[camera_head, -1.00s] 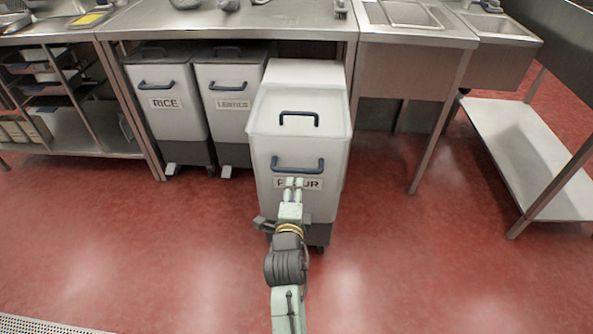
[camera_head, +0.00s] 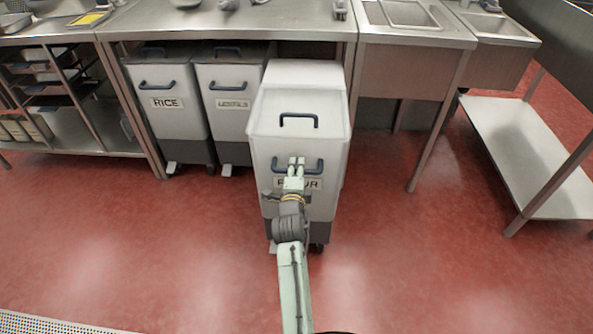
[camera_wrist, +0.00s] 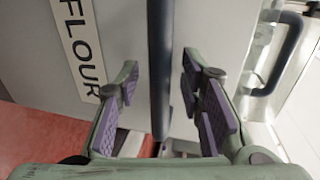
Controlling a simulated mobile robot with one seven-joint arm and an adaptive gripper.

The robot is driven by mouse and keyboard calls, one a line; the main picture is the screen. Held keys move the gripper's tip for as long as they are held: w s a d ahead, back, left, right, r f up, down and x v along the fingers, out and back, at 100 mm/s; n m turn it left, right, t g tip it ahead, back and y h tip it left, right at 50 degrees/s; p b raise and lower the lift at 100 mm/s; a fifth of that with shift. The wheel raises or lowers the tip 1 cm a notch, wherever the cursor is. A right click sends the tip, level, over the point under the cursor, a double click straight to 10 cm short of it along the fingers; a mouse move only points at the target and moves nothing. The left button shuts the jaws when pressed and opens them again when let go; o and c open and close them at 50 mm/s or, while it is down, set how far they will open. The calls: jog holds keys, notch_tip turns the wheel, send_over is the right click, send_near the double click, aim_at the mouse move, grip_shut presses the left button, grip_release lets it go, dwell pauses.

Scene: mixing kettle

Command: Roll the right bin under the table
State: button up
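The right bin (camera_head: 300,130), a pale bin with a dark base labelled FLOUR, stands out in front of the table (camera_head: 230,22). Its dark blue front handle (camera_head: 312,166) is above the label, and a second handle (camera_head: 298,118) is on its lid. My gripper (camera_head: 296,163) is at the front handle. In the wrist view, the fingers of my gripper (camera_wrist: 160,88) are open, one on each side of the handle bar (camera_wrist: 160,60), with gaps visible. The FLOUR label (camera_wrist: 80,40) shows at the left there.
A RICE bin (camera_head: 165,85) and a second labelled bin (camera_head: 228,88) stand under the table, left of the flour bin. A table leg (camera_head: 132,120) is at their left. A low steel shelf (camera_head: 530,150) stands at the right. The red floor (camera_head: 180,240) is clear in front.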

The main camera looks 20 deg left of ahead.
jog(key=shift+c, duration=0.5)
grip_shut()
